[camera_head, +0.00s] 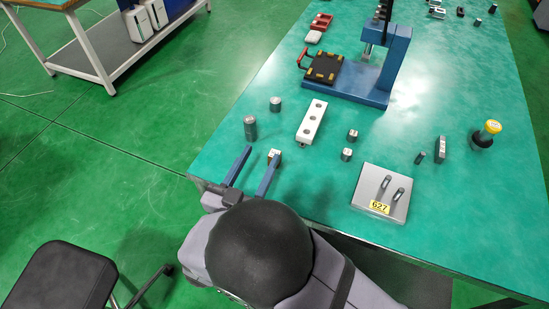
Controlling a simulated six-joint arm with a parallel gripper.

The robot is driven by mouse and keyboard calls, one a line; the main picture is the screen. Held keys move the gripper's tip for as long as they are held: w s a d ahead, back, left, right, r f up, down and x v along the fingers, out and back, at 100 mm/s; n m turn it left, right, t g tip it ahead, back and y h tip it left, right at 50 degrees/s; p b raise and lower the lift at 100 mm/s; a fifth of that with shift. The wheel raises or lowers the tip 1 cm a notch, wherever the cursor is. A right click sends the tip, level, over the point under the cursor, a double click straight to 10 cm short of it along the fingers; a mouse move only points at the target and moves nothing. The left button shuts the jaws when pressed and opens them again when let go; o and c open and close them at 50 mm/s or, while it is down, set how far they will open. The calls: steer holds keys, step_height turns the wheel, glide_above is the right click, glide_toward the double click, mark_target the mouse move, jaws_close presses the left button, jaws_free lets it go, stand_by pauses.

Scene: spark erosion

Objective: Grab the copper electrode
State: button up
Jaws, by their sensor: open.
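A small block with a pale top and a brownish side (271,153) stands on the green table near its left edge. It looks like the copper electrode, but it is small and partly hidden by a finger. My gripper (260,155) is open, with two blue fingers pointing away from the camera. The block shows at the tip of the right finger. I cannot tell whether they touch. Nothing is held between the fingers.
Dark cylinders (250,128) stand just beyond the left finger. A white block with holes (312,121) lies beyond the right finger. A grey plate labelled 627 (382,192), small metal pieces, a yellow-capped bottle (485,135) and a blue press (385,75) are further off.

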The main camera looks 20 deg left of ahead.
glide_toward(272, 152)
steer(key=shift+w+d, duration=0.2)
steer(key=shift+w, duration=0.05)
steer(key=shift+w+d+f+p, duration=0.15)
steer(key=shift+w+p, duration=0.3)
steer(key=shift+w, duration=1.35)
steer(key=shift+w+a+f+p, duration=0.15)
steer(key=shift+w+p, duration=0.3)
steer(key=shift+w, duration=1.4)
steer(key=shift+d, duration=0.1)
jaws_close()
